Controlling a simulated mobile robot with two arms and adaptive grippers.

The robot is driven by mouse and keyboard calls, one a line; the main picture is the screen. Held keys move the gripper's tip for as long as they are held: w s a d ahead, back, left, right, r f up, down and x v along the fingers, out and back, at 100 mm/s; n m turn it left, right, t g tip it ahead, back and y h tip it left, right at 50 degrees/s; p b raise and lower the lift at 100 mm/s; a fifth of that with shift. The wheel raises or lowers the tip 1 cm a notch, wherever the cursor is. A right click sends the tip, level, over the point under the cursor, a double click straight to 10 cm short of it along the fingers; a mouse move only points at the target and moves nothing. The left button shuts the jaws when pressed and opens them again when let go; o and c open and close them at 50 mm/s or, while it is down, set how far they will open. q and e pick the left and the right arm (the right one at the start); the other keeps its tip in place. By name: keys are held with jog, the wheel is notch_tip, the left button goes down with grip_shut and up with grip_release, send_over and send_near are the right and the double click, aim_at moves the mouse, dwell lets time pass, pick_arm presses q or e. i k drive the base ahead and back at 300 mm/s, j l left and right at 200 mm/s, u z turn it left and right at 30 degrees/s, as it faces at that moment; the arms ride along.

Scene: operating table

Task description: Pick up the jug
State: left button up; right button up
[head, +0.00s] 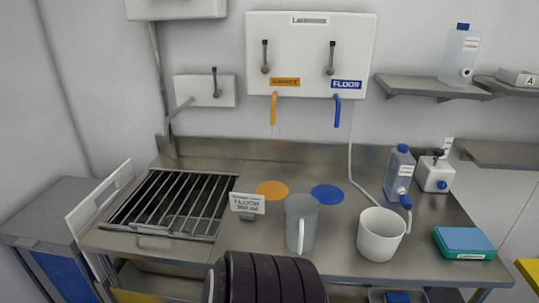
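The jug (303,215) is a grey, see-through vessel standing upright on the steel counter, near the middle of its front part. Its pale handle (300,236) faces the front edge. Neither my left gripper nor my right gripper shows in the head view, so nothing is seen touching the jug.
A white bucket (380,235) stands close to the right of the jug. A small sign (247,203) stands to its left, beside a barred sink (172,203). Orange (272,190) and blue (327,195) discs lie behind it. Bottles and a teal pack (463,241) are at the right.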

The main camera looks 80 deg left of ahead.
aim_at(302, 211)
jog(key=u, duration=2.35)
